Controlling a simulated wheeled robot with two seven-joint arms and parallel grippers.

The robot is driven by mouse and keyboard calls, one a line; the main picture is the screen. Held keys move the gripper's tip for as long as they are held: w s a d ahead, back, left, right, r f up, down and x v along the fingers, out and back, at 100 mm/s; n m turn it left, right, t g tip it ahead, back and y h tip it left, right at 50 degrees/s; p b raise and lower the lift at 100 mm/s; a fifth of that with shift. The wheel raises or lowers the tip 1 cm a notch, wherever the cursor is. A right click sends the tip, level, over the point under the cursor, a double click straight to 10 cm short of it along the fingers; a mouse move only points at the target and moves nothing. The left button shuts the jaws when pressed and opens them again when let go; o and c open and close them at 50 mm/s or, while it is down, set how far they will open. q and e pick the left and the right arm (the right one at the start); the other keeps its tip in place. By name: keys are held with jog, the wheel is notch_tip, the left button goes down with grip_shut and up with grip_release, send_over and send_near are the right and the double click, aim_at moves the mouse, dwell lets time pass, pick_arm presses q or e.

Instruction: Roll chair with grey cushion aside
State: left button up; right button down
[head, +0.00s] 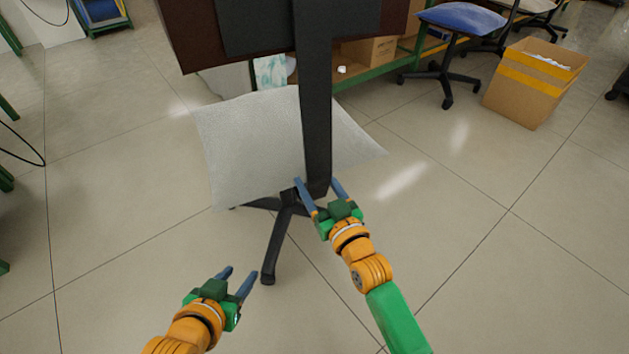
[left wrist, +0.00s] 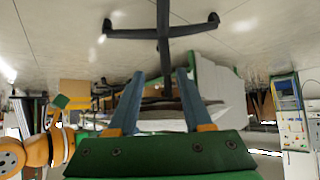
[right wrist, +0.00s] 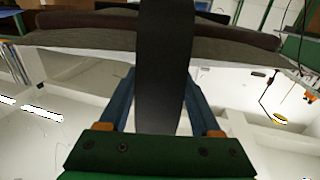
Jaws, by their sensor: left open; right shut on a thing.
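The chair stands before me with its back toward me. Its pale grey cushion (head: 245,140) lies behind a wide black back post (head: 315,100). A dark backrest (head: 255,25) is at the top, and the black star base (head: 270,255) is below, also in the left wrist view (left wrist: 163,34). My right gripper (head: 317,183) is shut on the post near its lower end; in the right wrist view the post (right wrist: 165,65) runs between the fingers. My left gripper (head: 241,271) is open and empty, low and left, beside a base leg and apart from it. Part of the base is hidden.
A blue-seated chair (head: 462,18) and an open cardboard box (head: 530,85) stand at the upper right. A green-framed bench (head: 385,65) with boxes is behind the chair. The tiled floor is clear on the left and lower right.

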pick_arm(q)
jog(key=shift+s+d+f+g, duration=0.15)
jog(key=shift+s+f+g, duration=0.15)
jog(key=shift+s, duration=0.25)
pick_arm(e)
jog(key=shift+s+d, duration=0.2)
jog(key=shift+d, duration=0.1)
grip_release()
jog(key=p+v, duration=0.1)
jog(key=v, duration=0.2)
jog(key=shift+s+r+p, duration=0.1)
jog(key=shift+p, duration=0.3)
jog(key=p+v, duration=0.1)
jog(key=v, duration=0.2)
jog(key=shift+s+d, duration=0.1)
pick_arm(q)
jog(key=s+a+f+g+y, duration=0.1)
jog(key=s+a+f+g, duration=0.1)
jog(key=s+f+g, duration=0.4)
jog(key=s+f, duration=0.2)
jog(key=s, duration=0.1)
jog(key=shift+a, duration=0.25)
pick_arm(e)
jog(key=shift+s+d, duration=0.1)
jog(key=shift+s, duration=0.2)
